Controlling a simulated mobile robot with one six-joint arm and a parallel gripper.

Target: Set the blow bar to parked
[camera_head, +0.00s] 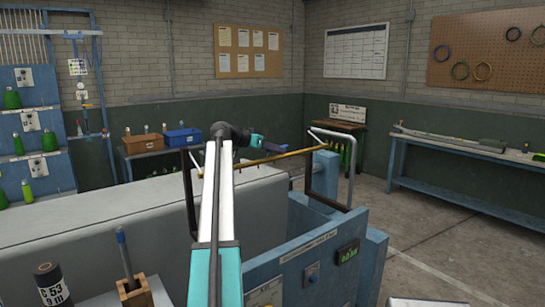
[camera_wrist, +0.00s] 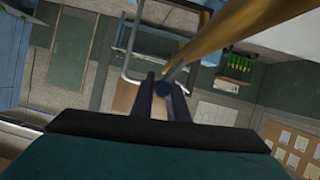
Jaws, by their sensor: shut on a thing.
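The blow bar (camera_head: 250,162) is a thin brass-coloured bar with small nozzles under it, lying across the blue machine above its trough. It spans between two dark uprights. My gripper (camera_head: 287,151) reaches over from the left and its dark fingers are at the bar. The brass blow bar (camera_wrist: 225,38) runs from there to the upper right. The fingers partly hide the gripped piece.
A grey cover (camera_head: 90,215) fills the left. A black cylinder (camera_head: 52,285) and a blue-handled tool (camera_head: 123,255) stand nearby. A blue bench (camera_head: 460,180) stands right, with free floor before it.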

